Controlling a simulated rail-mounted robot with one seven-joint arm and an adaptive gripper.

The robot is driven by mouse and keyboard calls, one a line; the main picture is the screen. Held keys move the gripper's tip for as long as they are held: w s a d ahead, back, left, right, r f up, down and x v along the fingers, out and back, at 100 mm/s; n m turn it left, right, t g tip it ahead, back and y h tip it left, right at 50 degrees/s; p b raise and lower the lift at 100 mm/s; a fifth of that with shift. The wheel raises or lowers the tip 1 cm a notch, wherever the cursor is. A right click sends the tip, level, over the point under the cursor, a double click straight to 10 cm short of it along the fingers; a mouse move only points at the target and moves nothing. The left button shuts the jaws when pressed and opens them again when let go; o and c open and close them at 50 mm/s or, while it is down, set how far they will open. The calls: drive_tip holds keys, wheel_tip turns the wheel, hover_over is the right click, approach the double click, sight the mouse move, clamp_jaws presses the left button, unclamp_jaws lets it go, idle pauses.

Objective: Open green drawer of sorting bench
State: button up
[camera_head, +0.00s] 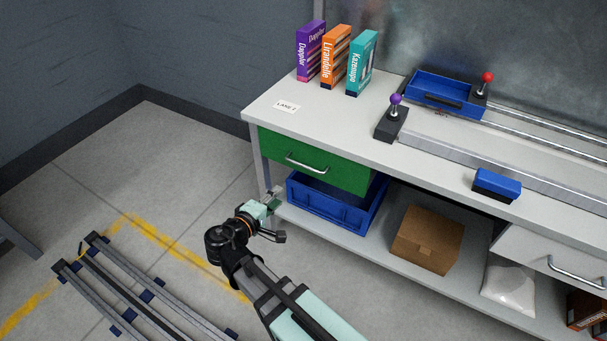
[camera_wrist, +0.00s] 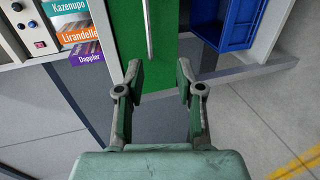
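The green drawer (camera_head: 312,160) sits under the left end of the sorting bench top (camera_head: 290,117) and looks closed, its front flush with the bench. It has a silver bar handle (camera_head: 306,164). My gripper (camera_head: 276,212) is in front of and below the drawer, apart from it. In the wrist view my gripper (camera_wrist: 158,82) is open and empty, its two fingers spread. The green drawer front (camera_wrist: 130,50) is ahead, and its handle (camera_wrist: 149,30) appears just beyond the fingers, toward the top between them.
A blue crate (camera_head: 335,208) stands on the lower shelf under the drawer, with a cardboard box (camera_head: 427,238) beside it. Three product boxes (camera_head: 336,58) stand on the bench top. A purple-knobbed lever (camera_head: 394,118) and blue tray (camera_head: 445,92) are farther right.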

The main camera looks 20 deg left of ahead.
drive_tip(key=r, duration=0.1)
approach(305, 166)
drive_tip(key=shift+t, duration=0.3)
drive_tip(key=x, duration=0.7)
drive_tip(key=f+p+x, duration=0.1)
drive_tip(key=x, duration=0.2)
drive_tip(key=shift+w, duration=0.15)
clamp_jaws()
